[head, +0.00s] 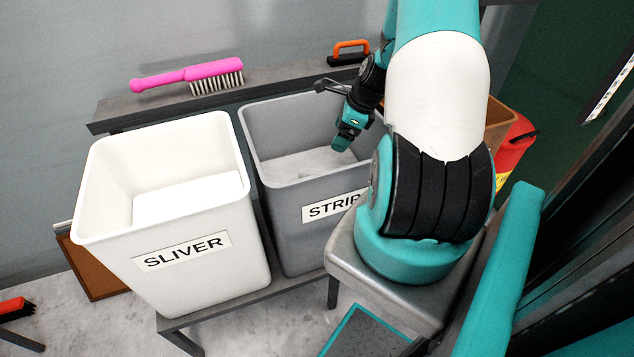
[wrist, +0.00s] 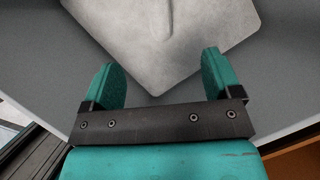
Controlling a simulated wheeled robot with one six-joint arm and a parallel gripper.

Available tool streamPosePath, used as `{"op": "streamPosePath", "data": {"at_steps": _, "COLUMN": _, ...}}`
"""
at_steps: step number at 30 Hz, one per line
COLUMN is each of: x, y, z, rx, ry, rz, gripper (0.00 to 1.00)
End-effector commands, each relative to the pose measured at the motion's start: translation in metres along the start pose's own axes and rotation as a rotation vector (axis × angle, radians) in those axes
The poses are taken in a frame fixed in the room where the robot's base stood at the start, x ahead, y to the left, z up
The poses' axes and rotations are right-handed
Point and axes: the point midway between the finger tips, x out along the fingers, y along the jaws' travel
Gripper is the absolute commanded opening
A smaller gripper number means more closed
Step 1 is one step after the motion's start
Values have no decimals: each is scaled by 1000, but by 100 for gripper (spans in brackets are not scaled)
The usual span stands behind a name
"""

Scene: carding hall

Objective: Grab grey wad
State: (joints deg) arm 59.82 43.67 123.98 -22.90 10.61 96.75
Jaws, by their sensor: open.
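I cannot make out a separate grey wad in either view. The grey bin (head: 290,225) labelled "STRIP" holds a pale grey, mottled layer (head: 300,163) at its bottom. In the wrist view the pale grey surface (wrist: 175,35) shows a faint crease and lies beyond the fingertips. My gripper (head: 344,142) points down inside the mouth of the grey bin, towards its right side. In the wrist view my gripper (wrist: 160,75) has its two teal fingers spread wide with nothing between them. My arm hides the bin's right part.
A white bin (head: 190,270) labelled "SLIVER" stands left of the grey bin, with a white layer inside. A shelf behind holds a pink brush (head: 188,76) and an orange-handled tool (head: 350,50). An orange-brown bin (head: 502,118) and a red container (head: 515,145) stand at right.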

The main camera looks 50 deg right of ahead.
Motion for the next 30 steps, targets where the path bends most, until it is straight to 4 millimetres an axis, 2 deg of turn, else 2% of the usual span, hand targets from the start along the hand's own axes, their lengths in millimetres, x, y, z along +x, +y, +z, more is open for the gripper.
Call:
{"op": "streamPosePath", "data": {"at_steps": 6, "x": 51, "y": 2, "z": 1, "rx": -4, "ry": 1, "rz": 8, "gripper": 84}}
{"op": "streamPosePath", "data": {"at_steps": 12, "x": 91, "y": 2, "z": 1, "rx": -7, "ry": 1, "rz": 5, "gripper": 84}}
{"op": "streamPosePath", "data": {"at_steps": 20, "x": 112, "y": 2, "z": 1, "rx": -7, "ry": 0, "rz": 3, "gripper": 84}}
{"op": "streamPosePath", "data": {"at_steps": 27, "x": 147, "y": 6, "z": -3, "rx": -8, "ry": 1, "rz": 5, "gripper": 84}}
{"op": "streamPosePath", "data": {"at_steps": 30, "x": 157, "y": 6, "z": -3, "rx": -8, "ry": 0, "rz": 3, "gripper": 84}}
